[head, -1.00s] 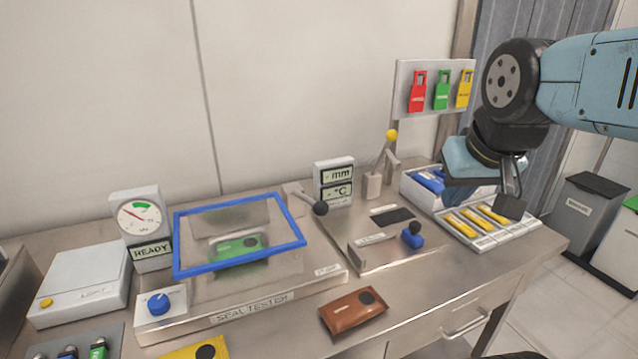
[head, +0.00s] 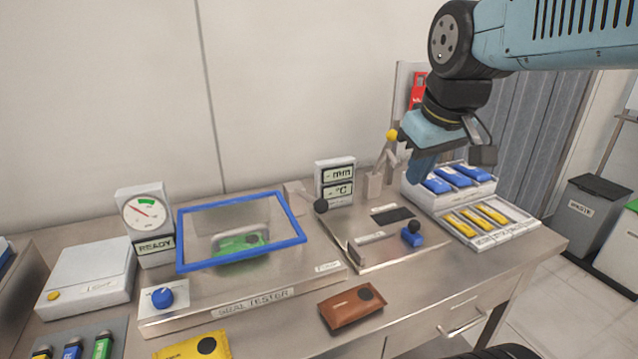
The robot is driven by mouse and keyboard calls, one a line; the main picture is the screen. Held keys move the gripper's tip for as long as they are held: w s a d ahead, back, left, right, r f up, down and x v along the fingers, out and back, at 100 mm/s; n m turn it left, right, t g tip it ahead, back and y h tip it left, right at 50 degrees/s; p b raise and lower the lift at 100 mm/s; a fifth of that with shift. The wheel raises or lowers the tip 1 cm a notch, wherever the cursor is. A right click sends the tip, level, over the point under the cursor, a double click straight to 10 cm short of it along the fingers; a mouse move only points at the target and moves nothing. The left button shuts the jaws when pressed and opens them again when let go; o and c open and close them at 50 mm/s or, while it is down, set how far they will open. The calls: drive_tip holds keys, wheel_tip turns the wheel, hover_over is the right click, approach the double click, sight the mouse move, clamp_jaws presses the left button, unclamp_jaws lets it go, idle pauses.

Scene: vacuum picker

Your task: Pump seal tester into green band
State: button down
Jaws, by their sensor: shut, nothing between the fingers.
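The seal tester (head: 250,298) stands on the bench at centre left. Its clear chamber has a blue frame (head: 240,261) and a green pouch (head: 240,240) inside. A round gauge (head: 145,211) above a READY sign shows a red needle pointing up and left, outside the green band at its upper right. My gripper (head: 418,180) is shut and empty, high over the right of the bench, apart from the tester. Its fingertips are hard to make out.
A yellow-knobbed lever (head: 392,135) stands close left of my gripper. Trays of blue and yellow items (head: 485,228) are at right. A brown pouch (head: 351,306) and a yellow pouch (head: 195,347) lie in front. A mm/°C display (head: 336,183) stands behind.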

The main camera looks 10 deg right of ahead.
drive_tip(key=w+a+r+n+g, duration=0.2)
drive_tip(key=w+a+n+g, duration=0.1)
drive_tip(key=w+a+n, duration=0.4)
drive_tip(key=w+a+r+n+g, duration=0.2)
drive_tip(key=w+a+n+g, duration=0.1)
drive_tip(key=w+a+n, duration=0.4)
drive_tip(key=w+n, duration=0.3)
drive_tip(key=shift+a+n+g+h, duration=0.2)
drive_tip(key=shift+n+g+h, duration=0.1)
drive_tip(key=shift+n+g, duration=0.1)
drive_tip(key=shift+f, duration=0.1)
drive_tip(key=x, duration=1.4)
drive_tip(key=shift+w, duration=0.15)
